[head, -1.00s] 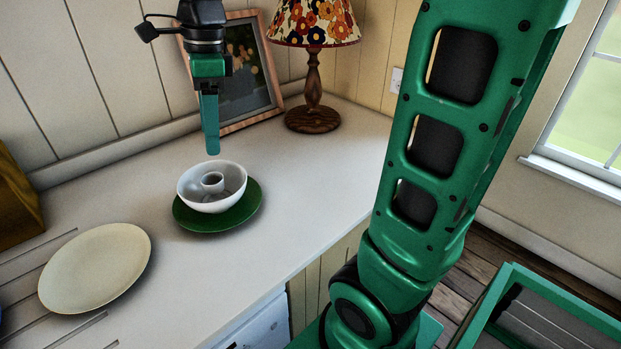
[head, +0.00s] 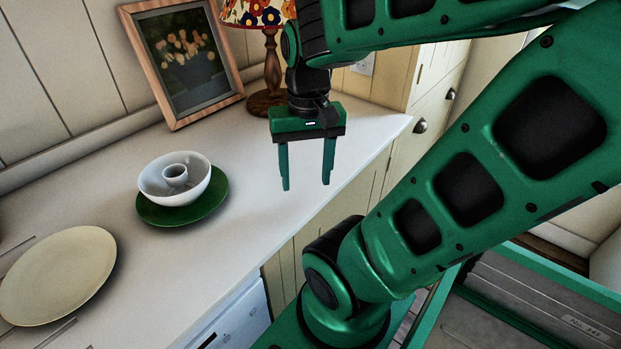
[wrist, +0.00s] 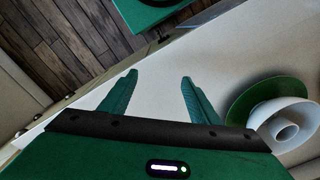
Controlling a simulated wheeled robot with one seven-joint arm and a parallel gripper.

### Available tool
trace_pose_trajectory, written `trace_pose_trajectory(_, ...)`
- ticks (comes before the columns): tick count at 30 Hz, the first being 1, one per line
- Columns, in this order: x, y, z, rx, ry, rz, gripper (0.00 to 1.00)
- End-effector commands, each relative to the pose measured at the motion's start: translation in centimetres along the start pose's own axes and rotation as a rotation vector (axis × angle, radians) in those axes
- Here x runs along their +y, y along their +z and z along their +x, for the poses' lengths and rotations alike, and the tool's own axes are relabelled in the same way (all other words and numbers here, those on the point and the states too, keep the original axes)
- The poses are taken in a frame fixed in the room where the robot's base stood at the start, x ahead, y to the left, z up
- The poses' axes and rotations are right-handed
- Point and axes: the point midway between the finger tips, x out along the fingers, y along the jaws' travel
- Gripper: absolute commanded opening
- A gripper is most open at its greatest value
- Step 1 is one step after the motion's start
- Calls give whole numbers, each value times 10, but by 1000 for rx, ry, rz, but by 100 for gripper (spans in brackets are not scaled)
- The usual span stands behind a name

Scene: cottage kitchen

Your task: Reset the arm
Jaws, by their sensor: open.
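My gripper (head: 307,184) is open and empty, with its two green fingers apart and pointing down. In the head view it hangs over the counter near its front edge, right of the bowl and apart from it. It also shows in the wrist view (wrist: 157,85), with bare counter and its edge beyond the fingers. My arm is folded in from the right, the upper links crossing the top right of the head view.
A white bowl (head: 150,184) with a small cup (head: 175,176) inside sits on a green plate (head: 212,204). A cream plate (head: 58,275) lies left. A framed picture (head: 185,60) and a lamp (head: 272,65) stand behind. The counter (head: 235,250) around the gripper is clear.

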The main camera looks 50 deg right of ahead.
Motion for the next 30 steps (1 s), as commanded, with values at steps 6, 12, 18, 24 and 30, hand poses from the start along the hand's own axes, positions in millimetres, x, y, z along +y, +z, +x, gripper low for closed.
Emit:
trace_pose_trajectory(6, 16, 11, 10, -4, 10, -103, 56)
trace_pose_trajectory(12, 16, 11, 10, -4, 10, -109, 56)
trace_pose_trajectory(18, 16, 11, 10, -4, 10, -109, 56)
trace_pose_trajectory(24, 16, 11, 10, -5, 10, -109, 56)
trace_pose_trajectory(30, 16, 11, 10, -5, 10, -109, 56)
